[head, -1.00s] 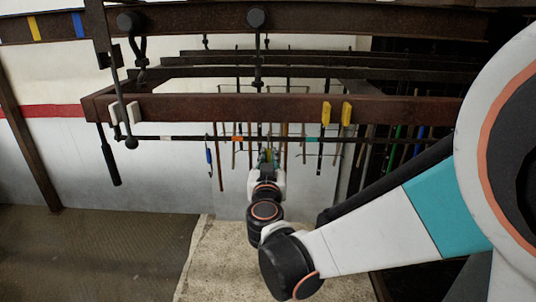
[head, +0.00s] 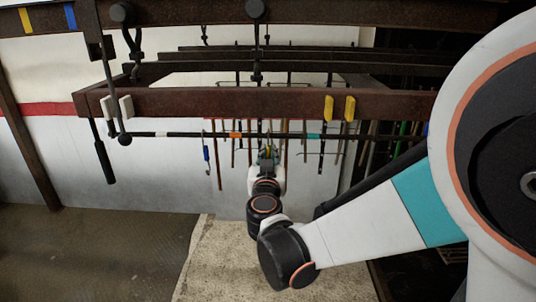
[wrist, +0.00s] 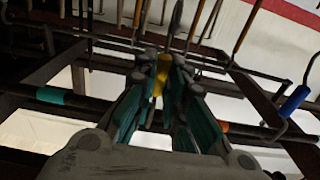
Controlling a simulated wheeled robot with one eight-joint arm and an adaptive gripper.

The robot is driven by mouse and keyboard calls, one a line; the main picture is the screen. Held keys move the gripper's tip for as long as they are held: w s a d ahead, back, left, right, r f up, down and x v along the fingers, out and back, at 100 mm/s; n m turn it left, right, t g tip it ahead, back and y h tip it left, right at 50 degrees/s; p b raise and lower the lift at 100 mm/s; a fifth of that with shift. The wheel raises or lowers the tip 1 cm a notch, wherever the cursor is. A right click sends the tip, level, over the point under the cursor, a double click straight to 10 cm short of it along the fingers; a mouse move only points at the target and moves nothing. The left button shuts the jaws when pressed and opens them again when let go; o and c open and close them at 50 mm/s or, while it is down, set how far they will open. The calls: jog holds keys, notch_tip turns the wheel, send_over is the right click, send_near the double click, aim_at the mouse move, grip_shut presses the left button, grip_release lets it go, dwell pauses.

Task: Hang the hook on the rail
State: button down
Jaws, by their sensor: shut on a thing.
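The rail (head: 190,134) is a thin dark bar with white, orange and teal bands. It runs across the head view below a rusty beam, and its teal band (wrist: 52,96) shows in the wrist view. My gripper (head: 267,156) is between the orange and teal bands, close to the rail. In the wrist view its teal-lined fingers are shut on the yellow grip of a hook (wrist: 161,72). The hook's bent end is hard to make out, so I cannot tell whether it touches the rail. A blue-handled hook (head: 206,153) hangs on the rail at the left.
The rusty beam (head: 230,103) with white and yellow clips lies above the rail. A dark rod with a handle (head: 104,155) hangs at the left. Several thin rods hang behind my gripper. Pale floor (head: 225,250) lies below.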

jog(key=shift+f, duration=0.25)
jog(key=c, duration=1.6)
grip_release()
jog(key=shift+o, duration=0.2)
